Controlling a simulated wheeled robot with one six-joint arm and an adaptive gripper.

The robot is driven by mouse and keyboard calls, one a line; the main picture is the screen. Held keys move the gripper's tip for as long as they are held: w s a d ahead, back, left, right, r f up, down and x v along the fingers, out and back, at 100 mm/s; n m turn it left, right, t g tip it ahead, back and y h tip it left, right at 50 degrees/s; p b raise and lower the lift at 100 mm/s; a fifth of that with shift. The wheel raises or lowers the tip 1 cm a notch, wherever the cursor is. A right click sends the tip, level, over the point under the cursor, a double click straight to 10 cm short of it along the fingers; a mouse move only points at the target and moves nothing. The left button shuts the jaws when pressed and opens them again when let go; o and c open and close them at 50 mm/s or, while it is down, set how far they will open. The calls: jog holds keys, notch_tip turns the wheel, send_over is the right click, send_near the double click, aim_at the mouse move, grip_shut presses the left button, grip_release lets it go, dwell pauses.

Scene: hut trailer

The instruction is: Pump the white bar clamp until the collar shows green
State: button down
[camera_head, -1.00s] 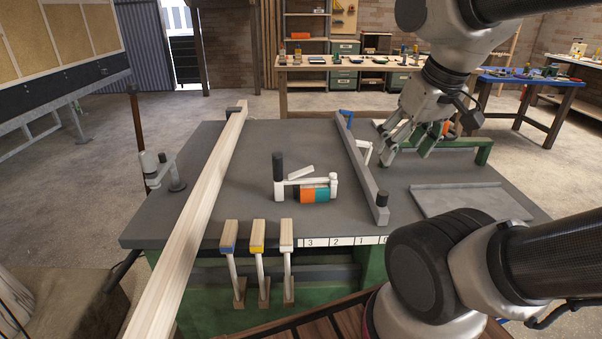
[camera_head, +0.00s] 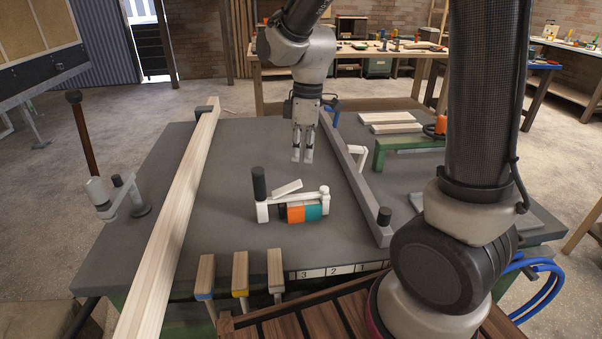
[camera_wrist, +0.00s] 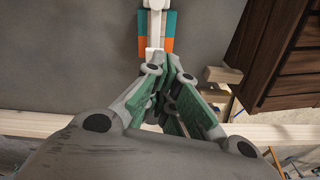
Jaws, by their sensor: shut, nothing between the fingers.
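A white clamp (camera_head: 262,211) with a black upright grip and a pale, tilted lever (camera_head: 287,187) lies on the dark bench top. Orange (camera_head: 295,214) and teal (camera_head: 313,213) pieces sit along its bar. My gripper (camera_head: 302,157) is shut and empty, pointing down above the bench behind the clamp in the head view. In the wrist view, the white bar (camera_wrist: 156,25) with the orange and teal pieces shows beyond my fingertips (camera_wrist: 172,66); I cannot tell if they touch. I see no clear green collar.
A long timber (camera_head: 180,208) runs along the bench's left side. A grey rail (camera_head: 352,180) with a black knob lies right of the clamp. Several wooden-handled tools (camera_head: 240,270) hang at the front edge. A small grey fixture (camera_head: 125,193) stands at the left edge. Bench around the clamp is clear.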

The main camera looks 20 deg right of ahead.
aim_at(298, 183)
jog(key=shift+w+r+n, duration=0.25)
jog(key=shift+w+n, duration=0.1)
jog(key=shift+n, duration=1.05)
jog(key=shift+f, duration=0.15)
jog(key=shift+a+f, duration=0.2)
jog(key=shift+f, duration=1.5)
jog(key=shift+a+f, duration=0.2)
jog(key=shift+f, duration=1.45)
jog(key=shift+f, duration=1.4)
jog(key=shift+s+d+r, duration=0.1)
jog(key=shift+d+r, duration=0.2)
jog(key=shift+d, duration=0.45)
jog(key=shift+s+d+r, duration=0.1)
jog(key=shift+d+r, duration=0.15)
jog(key=shift+d, duration=0.5)
